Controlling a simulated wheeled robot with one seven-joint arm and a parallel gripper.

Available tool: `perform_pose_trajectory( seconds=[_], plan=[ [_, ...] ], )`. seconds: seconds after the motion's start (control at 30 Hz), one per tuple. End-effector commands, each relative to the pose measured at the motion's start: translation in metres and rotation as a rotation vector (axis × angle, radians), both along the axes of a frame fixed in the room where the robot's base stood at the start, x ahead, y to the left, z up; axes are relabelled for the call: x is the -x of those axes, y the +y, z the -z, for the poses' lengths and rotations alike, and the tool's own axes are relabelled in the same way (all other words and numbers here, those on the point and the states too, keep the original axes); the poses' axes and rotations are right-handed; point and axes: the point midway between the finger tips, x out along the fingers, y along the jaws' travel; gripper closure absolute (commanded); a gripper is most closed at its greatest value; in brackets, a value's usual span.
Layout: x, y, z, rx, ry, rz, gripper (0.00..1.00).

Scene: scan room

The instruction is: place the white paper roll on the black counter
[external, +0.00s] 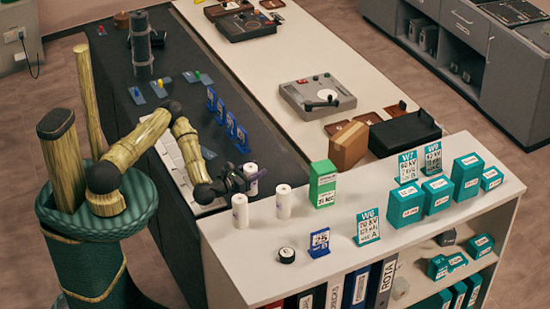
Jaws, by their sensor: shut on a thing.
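My gripper (243,181) is at the left end of the white shelf top, shut on a white paper roll (252,177). The fingers partly hide this upright roll. It shows against the near end of the black counter (187,55); I cannot tell whether it touches a surface. Two more white paper rolls stand upright on the shelf top (395,257), one at the left edge (240,213) and one just right of it (283,203).
Blue stands (230,125) line the black counter near my arm, beside a pale keyboard-like panel (172,163). The counter's middle has bare room.

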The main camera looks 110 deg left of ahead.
Motion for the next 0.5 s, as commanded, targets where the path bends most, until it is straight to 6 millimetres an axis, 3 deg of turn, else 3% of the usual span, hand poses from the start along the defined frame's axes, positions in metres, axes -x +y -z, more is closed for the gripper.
perform_pose_trajectory(
  seconds=[0.3, 0.5],
  plan=[
    [-0.001, -0.001, 0.002, -0.001, -0.001, 0.002, 0.83],
    [-0.001, -0.001, 0.027, 0.000, 0.002, 0.001, 0.83]
  ],
)
